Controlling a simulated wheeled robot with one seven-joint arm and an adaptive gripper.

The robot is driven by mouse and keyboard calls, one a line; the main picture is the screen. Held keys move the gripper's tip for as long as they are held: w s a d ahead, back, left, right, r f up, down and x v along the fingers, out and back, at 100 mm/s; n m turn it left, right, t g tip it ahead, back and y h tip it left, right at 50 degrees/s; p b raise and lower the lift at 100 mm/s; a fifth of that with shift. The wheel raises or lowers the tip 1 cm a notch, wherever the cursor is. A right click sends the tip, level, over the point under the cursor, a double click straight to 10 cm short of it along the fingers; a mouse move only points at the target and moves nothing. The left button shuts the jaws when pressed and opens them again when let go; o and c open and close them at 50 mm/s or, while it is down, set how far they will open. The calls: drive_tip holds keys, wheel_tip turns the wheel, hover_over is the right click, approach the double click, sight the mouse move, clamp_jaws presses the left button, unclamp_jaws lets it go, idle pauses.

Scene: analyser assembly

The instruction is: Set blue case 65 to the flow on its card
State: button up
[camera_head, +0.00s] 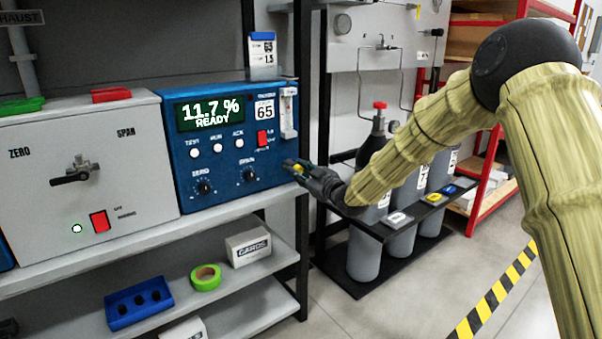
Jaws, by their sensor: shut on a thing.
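Blue case 65 (222,168) stands on the upper shelf, its display (209,112) reading 11.7 % READY. Its card (263,58) stands upright on top, with a blue top strip and print that looks like 65 and 1.5. A pale upright flow tube (288,112) is at the right of the front; its float level is too small to read. My gripper (294,166) is at the lower right of the front, below the tube, shut on what seems to be the flow knob.
A white box with a lever (75,172) stands left of the case. The lower shelf holds a blue holder (138,302), green tape (206,277) and a box of cards (248,247). A black shelf post (302,80) and gas cylinders (364,262) are close to my arm.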

drive_tip(key=shift+n, duration=0.3)
drive_tip(key=o, duration=1.1)
drive_tip(key=shift+c, duration=0.2)
drive_tip(key=v, duration=1.2)
